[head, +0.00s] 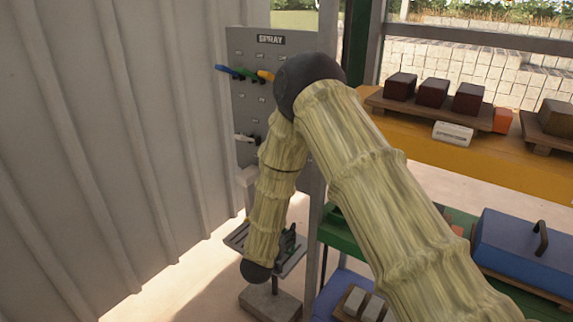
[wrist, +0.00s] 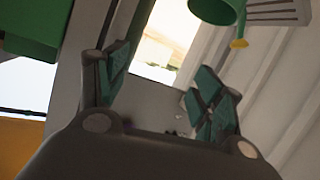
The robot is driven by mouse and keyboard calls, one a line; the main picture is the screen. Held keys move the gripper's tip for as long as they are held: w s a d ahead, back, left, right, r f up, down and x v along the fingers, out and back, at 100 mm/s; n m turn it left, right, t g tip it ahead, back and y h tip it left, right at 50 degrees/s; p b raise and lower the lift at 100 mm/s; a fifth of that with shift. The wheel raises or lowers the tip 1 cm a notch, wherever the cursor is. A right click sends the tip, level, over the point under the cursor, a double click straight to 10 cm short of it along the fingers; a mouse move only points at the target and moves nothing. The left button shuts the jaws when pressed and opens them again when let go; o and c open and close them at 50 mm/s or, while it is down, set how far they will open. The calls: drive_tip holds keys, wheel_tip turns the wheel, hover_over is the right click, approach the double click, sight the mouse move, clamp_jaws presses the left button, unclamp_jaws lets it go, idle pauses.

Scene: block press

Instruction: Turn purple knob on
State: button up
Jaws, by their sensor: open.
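The grey control panel (head: 250,105) labelled SPRAY stands upright beside the corrugated wall. It carries a blue knob (head: 228,71), a green knob (head: 246,73), a yellow-orange knob (head: 265,75) and a white knob (head: 243,138). No purple knob can be made out in the head view; my arm covers the panel's right part. In the wrist view my gripper (wrist: 160,95) is open, its green-padded fingers wide apart with nothing seen held. A small dark, faintly purplish spot (wrist: 172,133) lies low between the fingers; I cannot tell what it is.
A yellow shelf (head: 440,155) with dark red blocks (head: 433,92) is at the right. Below it are a green shelf and a blue box (head: 510,248). A stand (head: 270,300) is below the panel. A green round thing (wrist: 217,9) is at the wrist view's top.

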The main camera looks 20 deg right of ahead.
drive_tip(key=w+a+r+m+g+h+b, duration=0.1)
drive_tip(key=w+r+m+h, duration=0.25)
drive_tip(key=r, duration=0.65)
drive_tip(key=w+r+m+h, duration=0.25)
drive_tip(key=w+r, duration=0.25)
drive_tip(key=r, duration=0.4)
drive_tip(key=p+x, duration=0.1)
drive_tip(key=x, duration=0.8)
drive_tip(key=shift+d+h, duration=0.25)
drive_tip(key=shift+h, duration=0.05)
drive_tip(key=shift+r, duration=0.1)
drive_tip(key=c, duration=1)
